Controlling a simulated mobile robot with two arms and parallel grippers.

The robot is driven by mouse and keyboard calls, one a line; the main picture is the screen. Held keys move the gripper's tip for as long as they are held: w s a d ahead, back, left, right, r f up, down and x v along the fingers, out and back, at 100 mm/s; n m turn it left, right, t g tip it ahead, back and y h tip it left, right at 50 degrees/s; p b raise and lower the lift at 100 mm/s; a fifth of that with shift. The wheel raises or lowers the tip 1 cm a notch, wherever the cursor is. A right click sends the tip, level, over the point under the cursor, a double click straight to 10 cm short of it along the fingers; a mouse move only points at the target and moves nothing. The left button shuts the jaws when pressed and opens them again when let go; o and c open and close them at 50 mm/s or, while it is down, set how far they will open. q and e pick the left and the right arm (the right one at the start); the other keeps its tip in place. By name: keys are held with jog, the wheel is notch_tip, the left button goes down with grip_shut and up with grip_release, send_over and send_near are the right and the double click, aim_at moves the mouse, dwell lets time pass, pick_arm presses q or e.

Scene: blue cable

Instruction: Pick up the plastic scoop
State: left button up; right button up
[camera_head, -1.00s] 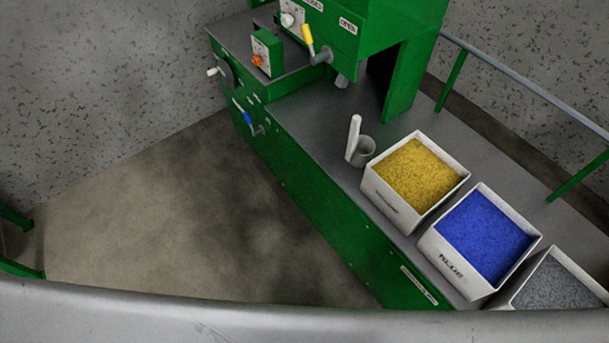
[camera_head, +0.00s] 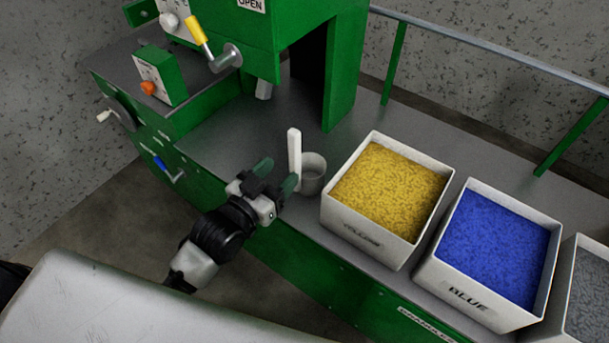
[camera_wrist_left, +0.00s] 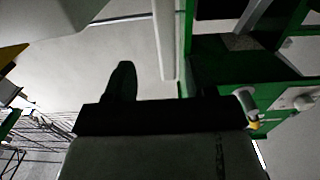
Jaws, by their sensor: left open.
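The plastic scoop, with an upright white handle (camera_head: 294,155) and a grey cup (camera_head: 313,176), stands on the grey counter of the green machine, left of the yellow bin. My left gripper (camera_head: 277,174) is open and empty, just left of the handle in the head view, with its fingers pointing toward it. I cannot tell whether a finger touches the handle. In the left wrist view, a pale upright bar (camera_wrist_left: 163,38) that looks like the handle stands right of a dark finger. My right gripper is not in view.
Bins of yellow (camera_head: 390,190), blue (camera_head: 495,245) and grey (camera_head: 588,285) granules stand in a row to the right. The green machine housing (camera_head: 345,65) rises behind the scoop. A railing (camera_head: 480,45) runs along the back. The counter left of the scoop is clear.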

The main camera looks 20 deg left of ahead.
aim_at(292, 155)
pick_arm(q)
jog(key=shift+x, duration=0.95)
jog(key=x, duration=0.4)
jog(key=shift+w+a, duration=0.3)
jog(key=shift+a, duration=0.05)
jog(key=shift+w+d+f, duration=0.1)
jog(key=shift+w, duration=0.3)
jog(key=c, duration=0.4)
grip_shut()
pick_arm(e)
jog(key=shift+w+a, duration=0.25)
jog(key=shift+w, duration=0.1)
